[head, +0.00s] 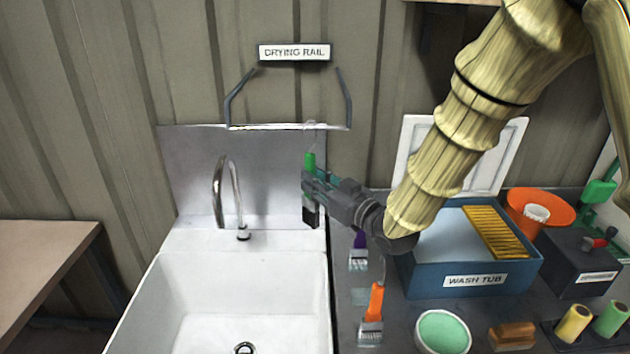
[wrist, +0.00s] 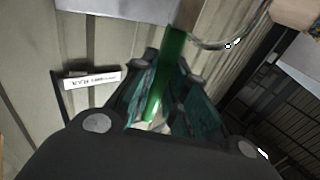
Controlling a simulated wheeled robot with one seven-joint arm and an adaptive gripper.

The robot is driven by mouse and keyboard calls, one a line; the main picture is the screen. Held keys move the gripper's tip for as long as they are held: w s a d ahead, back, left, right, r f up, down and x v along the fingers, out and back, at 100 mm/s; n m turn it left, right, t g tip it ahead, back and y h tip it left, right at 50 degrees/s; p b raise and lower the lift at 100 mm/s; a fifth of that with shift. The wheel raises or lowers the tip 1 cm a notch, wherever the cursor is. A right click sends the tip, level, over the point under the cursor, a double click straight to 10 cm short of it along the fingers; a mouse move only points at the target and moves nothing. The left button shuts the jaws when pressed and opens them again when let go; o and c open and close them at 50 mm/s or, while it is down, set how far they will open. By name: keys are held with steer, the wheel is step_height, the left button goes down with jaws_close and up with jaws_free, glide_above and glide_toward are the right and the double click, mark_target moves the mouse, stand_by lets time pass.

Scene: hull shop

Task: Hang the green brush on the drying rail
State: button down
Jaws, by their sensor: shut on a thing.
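The green brush (head: 309,161) is upright in my gripper (head: 314,186), its green handle up and its dark bristles below the fingers. A thin wire hook rises from the handle's top and shows close to the drying rail (head: 265,127). I cannot tell whether the hook is over the bar or only in front of it. The rail is a thin bar on two dark wall brackets, under a sign. In the wrist view, the green handle (wrist: 173,66) runs between the closed fingers (wrist: 160,105). The rail's bar is not clear there.
A white sink (head: 225,290) with a curved tap (head: 238,195) lies below the rail. To the right, the counter holds a blue wash tub (head: 460,285), an orange brush (head: 375,303), a purple brush (head: 359,240) and a green bowl (head: 442,333).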

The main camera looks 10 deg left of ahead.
steer(key=shift+f, duration=0.15)
steer(key=c, duration=1.3)
jaws_free()
steer(key=shift+c, duration=0.2)
steer(key=shift+d, duration=0.1)
